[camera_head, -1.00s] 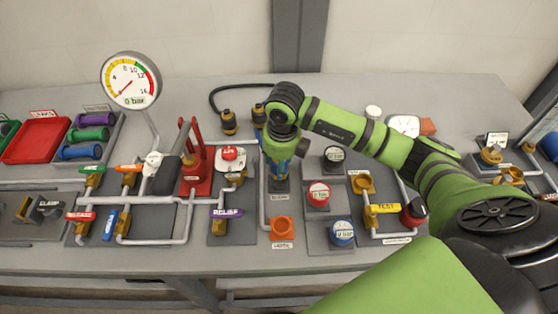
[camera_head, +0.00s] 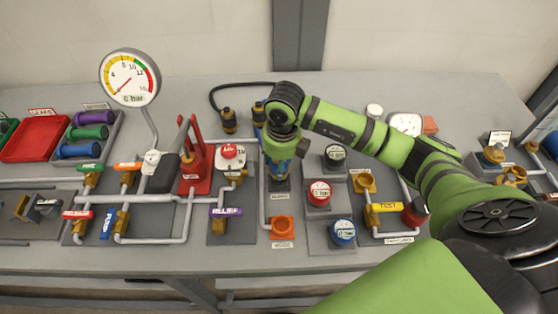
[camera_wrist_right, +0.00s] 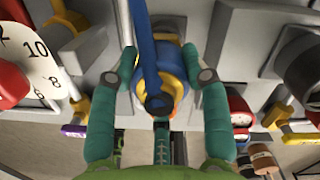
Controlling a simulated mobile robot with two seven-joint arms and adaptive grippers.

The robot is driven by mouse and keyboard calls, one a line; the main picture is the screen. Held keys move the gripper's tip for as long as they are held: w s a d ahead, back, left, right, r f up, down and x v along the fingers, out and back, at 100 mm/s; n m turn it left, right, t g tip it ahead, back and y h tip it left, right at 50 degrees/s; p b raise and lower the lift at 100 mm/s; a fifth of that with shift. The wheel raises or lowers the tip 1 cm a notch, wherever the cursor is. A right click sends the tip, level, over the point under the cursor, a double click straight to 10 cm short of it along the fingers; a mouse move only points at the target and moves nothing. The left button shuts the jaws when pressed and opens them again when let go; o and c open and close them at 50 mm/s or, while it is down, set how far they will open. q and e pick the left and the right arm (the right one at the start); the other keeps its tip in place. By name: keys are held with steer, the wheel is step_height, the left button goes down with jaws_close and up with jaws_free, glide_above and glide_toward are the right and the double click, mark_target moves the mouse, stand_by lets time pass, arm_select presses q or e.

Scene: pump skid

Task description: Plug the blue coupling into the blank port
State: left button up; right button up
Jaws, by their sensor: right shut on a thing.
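My right gripper (camera_head: 279,172) points down over the middle of the bench, at the end of my green arm. It is shut on the blue coupling. In the right wrist view the blue coupling (camera_wrist_right: 149,60), a blue length over a yellow ring, sits between the two green fingers. The blank port is hidden under my gripper; a grey block with a small label (camera_head: 280,197) shows just below it. I cannot tell whether the coupling's end is inside the port or just above it. My left gripper is not in view.
A red hand pump (camera_head: 195,165) stands to the left. Dark couplings on a black hose (camera_head: 229,122) stand behind. A large gauge (camera_head: 130,78) rises at the left.

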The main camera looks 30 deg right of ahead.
steer(key=shift+f+b, duration=1.15)
steer(key=shift+f, duration=0.15)
steer(key=o, duration=1.4)
steer(key=shift+c, duration=0.2)
steer(key=r, duration=0.4)
steer(key=s+r, duration=0.1)
steer(key=r, duration=0.7)
steer(key=shift+s, duration=0.2)
